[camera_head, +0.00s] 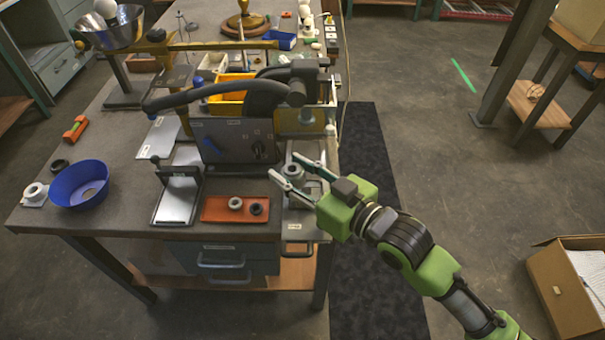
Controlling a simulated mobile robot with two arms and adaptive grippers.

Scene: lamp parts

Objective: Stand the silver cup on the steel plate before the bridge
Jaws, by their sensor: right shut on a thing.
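My right gripper (284,165) reaches in from the right over the table's front right corner. Its two fingers are shut around a small silver cup (293,172), which is partly hidden between them. A pale metal plate (297,224) with a label lies under the gripper at the table edge. Another shiny steel plate (176,206) with a dark upright piece lies to the left. I cannot tell for sure which plate the task means. A brass bar (215,45) spans the table farther back and may be the bridge. My left gripper is not in view.
A dark box with a dial (235,142) and a thick black handle stands behind the gripper. An orange tray (220,210) holds two small rings. A blue bowl (80,184) and a white ring piece (35,192) stand at the left. Clear tabletop lies front left.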

